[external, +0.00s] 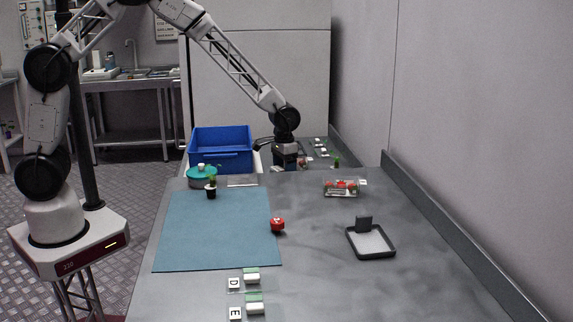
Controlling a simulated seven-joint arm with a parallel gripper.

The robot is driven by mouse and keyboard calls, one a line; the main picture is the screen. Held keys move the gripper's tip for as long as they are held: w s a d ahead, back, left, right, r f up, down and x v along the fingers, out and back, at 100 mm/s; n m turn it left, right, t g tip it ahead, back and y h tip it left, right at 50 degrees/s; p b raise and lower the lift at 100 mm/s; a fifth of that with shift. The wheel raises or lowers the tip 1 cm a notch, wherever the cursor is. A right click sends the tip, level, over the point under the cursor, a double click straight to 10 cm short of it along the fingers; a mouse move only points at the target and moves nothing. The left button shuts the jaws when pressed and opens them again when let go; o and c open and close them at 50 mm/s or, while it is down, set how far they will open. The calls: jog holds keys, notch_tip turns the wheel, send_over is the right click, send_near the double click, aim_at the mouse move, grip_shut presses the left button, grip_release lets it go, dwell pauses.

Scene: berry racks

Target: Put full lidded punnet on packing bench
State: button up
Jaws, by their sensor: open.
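A clear punnet with red berries (341,188) stands on the far right part of the long grey bench (330,285). Its lid is too small to make out for sure. My gripper (286,167) is at the far end of the bench, left of and beyond this punnet and apart from it. It points down and is open. Some small red and white items (303,162) show just right of my gripper; I cannot tell whether they are a punnet. Anything between the fingers is too small to see.
A teal mat (215,240) covers the bench's left part, with a red round object (277,225) at its right edge. A black-rimmed tray (371,255) lies right.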

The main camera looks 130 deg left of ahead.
notch_tip(320, 180, up, 12)
jog(key=shift+f, duration=0.2)
dwell(0.4)
dwell(0.9)
jog(key=w+d+r+m, duration=0.15)
jog(key=d+r, duration=0.35)
jog(key=d, duration=0.8)
jog(key=d+r+m+t, duration=0.1)
jog(key=d+r+m, duration=0.35)
jog(key=d, duration=0.75)
jog(key=w+d+r+m, duration=0.1)
jog(key=d+r, duration=0.6)
jog(key=d, duration=0.6)
jog(key=s+d+m, duration=0.3)
jog(key=s+d, duration=0.7)
jog(key=d, duration=0.3)
jog(key=s+d+m+t, duration=0.1)
jog(key=s+d+m, duration=0.2)
jog(key=s+d, duration=0.7)
jog(key=d, duration=0.3)
jog(key=shift+s+d+r+m+t, duration=0.15)
jog(key=shift+s+r+m+t, duration=0.15)
jog(key=shift+s+r+m, duration=0.1)
